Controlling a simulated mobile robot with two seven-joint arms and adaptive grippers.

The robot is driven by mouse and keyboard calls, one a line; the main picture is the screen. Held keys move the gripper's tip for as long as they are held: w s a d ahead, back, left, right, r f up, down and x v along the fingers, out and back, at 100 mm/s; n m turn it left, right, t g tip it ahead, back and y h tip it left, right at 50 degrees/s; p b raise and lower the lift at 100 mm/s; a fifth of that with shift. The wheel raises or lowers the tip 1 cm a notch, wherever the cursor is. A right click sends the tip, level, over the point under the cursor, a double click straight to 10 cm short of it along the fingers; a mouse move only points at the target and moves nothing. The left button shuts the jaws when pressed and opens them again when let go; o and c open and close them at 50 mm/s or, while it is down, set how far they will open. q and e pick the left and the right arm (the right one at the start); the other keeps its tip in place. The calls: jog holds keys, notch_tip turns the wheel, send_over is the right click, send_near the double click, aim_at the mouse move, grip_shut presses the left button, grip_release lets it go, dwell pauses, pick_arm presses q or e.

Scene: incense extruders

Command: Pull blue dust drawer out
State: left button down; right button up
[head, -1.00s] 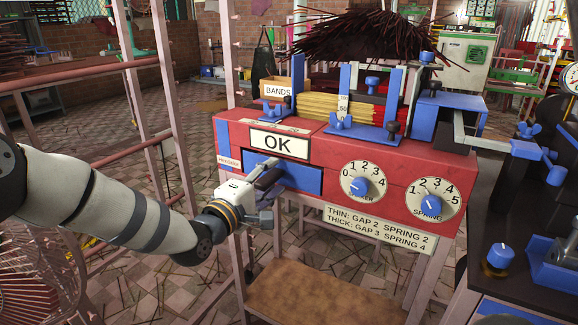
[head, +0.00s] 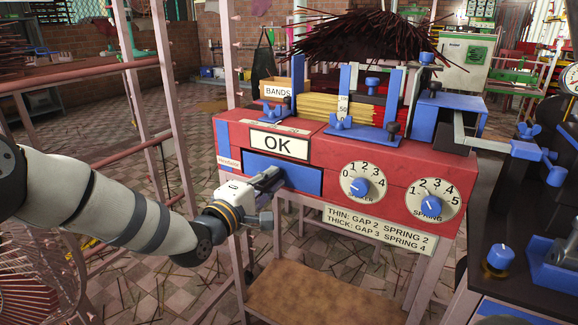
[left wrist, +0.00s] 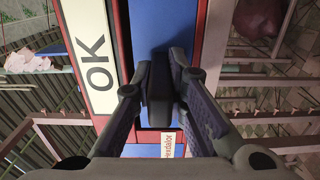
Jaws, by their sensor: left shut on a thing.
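The blue dust drawer (head: 300,177) is set in the front of the red machine (head: 330,160), under the OK sign (head: 279,145). In the left wrist view the blue drawer front (left wrist: 165,25) fills the upper middle. My left gripper (head: 272,178) is at the left part of the drawer front, its fingers shut on a dark handle. That handle (left wrist: 160,100) shows between the fingertips in the left wrist view. How far the drawer stands out from the machine is hard to tell. My right gripper is in neither view.
Two dials, feeder (head: 360,185) and spring (head: 432,199), are on the machine front to the right. A wooden shelf (head: 325,295) is below. A dark workbench (head: 520,250) stands at the right. Pink frame posts (head: 165,90) rise at the left, near my arm.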

pick_arm(q)
jog(key=shift+s+a+r+p, duration=0.2)
jog(key=shift+s+a+p, duration=0.2)
jog(key=shift+s+p, duration=0.25)
jog(key=shift+p+v, duration=2)
jog(key=shift+v, duration=1.2)
jog(key=p+v, duration=0.4)
jog(key=v, duration=0.6)
jog(key=shift+s, duration=0.25)
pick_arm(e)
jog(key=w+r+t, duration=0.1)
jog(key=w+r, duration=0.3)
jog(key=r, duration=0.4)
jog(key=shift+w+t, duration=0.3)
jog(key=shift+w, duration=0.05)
pick_arm(q)
jog(key=shift+a, duration=0.1)
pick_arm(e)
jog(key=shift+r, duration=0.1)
